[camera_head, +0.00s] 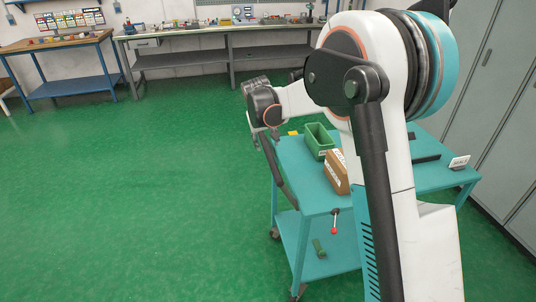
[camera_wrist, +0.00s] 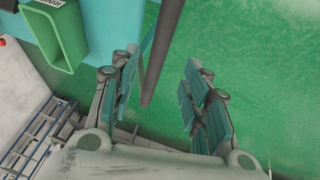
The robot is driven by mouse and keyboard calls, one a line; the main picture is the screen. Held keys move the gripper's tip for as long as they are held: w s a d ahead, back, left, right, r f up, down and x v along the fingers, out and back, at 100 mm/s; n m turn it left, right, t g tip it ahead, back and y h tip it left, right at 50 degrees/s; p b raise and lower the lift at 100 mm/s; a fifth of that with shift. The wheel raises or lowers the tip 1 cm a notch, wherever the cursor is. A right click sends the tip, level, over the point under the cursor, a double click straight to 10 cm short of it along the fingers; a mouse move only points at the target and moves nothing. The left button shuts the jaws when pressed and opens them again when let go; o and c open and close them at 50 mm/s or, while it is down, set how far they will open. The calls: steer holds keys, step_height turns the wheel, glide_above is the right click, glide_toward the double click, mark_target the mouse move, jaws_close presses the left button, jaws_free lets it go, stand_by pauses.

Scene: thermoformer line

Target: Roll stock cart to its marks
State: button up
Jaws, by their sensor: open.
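The stock cart (camera_head: 305,185) is a teal two-level cart on casters, standing on the green floor right of centre in the head view, partly hidden by my arm. A dark handle bar (camera_head: 279,172) runs along its left side. My gripper (camera_head: 264,132) is at the far end of this bar. In the wrist view my gripper (camera_wrist: 164,105) is open, and the dark bar (camera_wrist: 163,55) passes between its spread fingers, nearer the left finger. Neither finger is clearly closed on it. The cart top (camera_wrist: 97,25) shows at upper left. I see no clear floor marks.
The cart carries a green bin (camera_head: 319,141), a brown box (camera_head: 336,171) and a white card (camera_head: 459,162). A red-knobbed lever (camera_head: 334,222) hangs at its front. Grey cabinets (camera_head: 490,100) stand at right, workbenches (camera_head: 190,60) at the back. Floor at left is clear.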

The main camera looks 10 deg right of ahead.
mark_target(268, 152)
steer(key=b+x, duration=0.2)
steer(key=x, duration=0.7)
steer(key=shift+b, duration=0.3)
steer(key=shift+c, duration=0.3)
jaws_close()
